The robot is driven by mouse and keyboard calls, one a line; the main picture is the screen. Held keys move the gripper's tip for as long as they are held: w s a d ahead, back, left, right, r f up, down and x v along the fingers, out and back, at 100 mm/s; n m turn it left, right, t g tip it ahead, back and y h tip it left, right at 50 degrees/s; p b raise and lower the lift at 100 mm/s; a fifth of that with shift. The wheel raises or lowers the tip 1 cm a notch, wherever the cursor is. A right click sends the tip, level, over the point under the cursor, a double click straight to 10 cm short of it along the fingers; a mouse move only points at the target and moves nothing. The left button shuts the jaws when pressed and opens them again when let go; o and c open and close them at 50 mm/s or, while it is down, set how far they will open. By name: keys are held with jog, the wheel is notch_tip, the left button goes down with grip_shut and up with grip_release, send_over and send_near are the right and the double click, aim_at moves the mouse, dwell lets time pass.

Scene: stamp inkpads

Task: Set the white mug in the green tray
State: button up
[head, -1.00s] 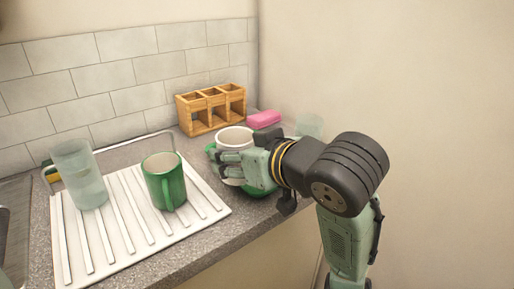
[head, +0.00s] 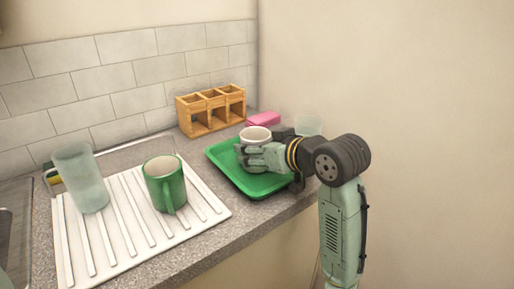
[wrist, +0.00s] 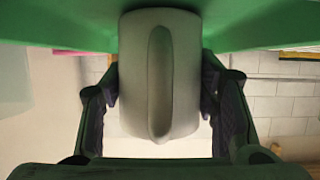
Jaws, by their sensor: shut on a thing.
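The white mug (head: 257,133) is upright inside the green tray (head: 232,170) in the head view, towards its back half. My gripper (head: 254,152) is shut on the mug from the right, with its fingers around the mug's body. In the wrist view the mug (wrist: 182,70) fills the space between the two fingers, and its handle faces the camera. The tray (wrist: 245,22) spans the top of that view and meets the mug's base with no gap that I can see. The gripper hides part of the mug and the tray's right side in the head view.
A white ribbed drainer (head: 120,235) on the left holds a green mug (head: 163,184) and a frosted jug (head: 82,180). The wall closes the right side.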

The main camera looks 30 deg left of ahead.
jog(key=shift+f, duration=0.15)
jog(key=o, duration=1.4)
jog(key=shift+r, duration=0.25)
jog(key=v, duration=1.2)
